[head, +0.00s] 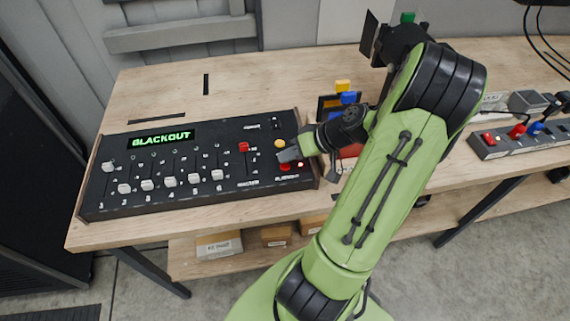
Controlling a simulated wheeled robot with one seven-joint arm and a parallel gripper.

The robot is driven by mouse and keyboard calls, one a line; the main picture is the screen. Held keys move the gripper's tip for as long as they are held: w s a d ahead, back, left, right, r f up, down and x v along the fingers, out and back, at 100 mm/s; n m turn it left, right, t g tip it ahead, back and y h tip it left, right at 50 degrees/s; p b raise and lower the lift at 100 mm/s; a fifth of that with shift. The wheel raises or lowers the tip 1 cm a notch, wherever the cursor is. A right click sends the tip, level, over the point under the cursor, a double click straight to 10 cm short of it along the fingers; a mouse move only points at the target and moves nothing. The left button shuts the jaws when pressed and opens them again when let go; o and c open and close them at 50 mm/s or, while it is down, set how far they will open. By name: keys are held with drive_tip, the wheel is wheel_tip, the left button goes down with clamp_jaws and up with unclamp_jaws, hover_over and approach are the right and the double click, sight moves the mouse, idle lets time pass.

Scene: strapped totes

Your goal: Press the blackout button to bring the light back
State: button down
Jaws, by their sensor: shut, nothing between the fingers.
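A black lighting console (210,200) with wooden side cheeks lies on the left of the wooden bench. Its green display (160,139) reads BLACKOUT. White sliders and one red slider (244,147) stand on its face. A yellow round button (280,144) is near the right end. A red button (285,167), with a small light beside it, shows just below my gripper. My gripper (283,156) is shut and empty, over the console's right end between the yellow and red buttons. Contact with the red button cannot be told. The small labels are unreadable.
Colored blocks (345,92) stand behind my wrist. A power strip (515,140) with red and blue plugs lies at right. Small boxes (219,244) sit on the lower shelf.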

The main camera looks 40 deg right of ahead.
sight(289, 165)
drive_tip(key=shift+f, duration=0.15)
idle(0.4)
drive_tip(key=shift+f+b, duration=0.3)
drive_tip(key=shift+b, duration=0.1)
drive_tip(key=shift+f+b, duration=0.3)
drive_tip(key=shift+f, duration=0.05)
idle(0.4)
drive_tip(key=shift+r+p, duration=0.65)
drive_tip(key=shift+r, duration=0.15)
wheel_tip(289, 165, up, 5)
drive_tip(key=p, duration=0.4)
drive_tip(key=shift+r, duration=0.1)
idle(0.7)
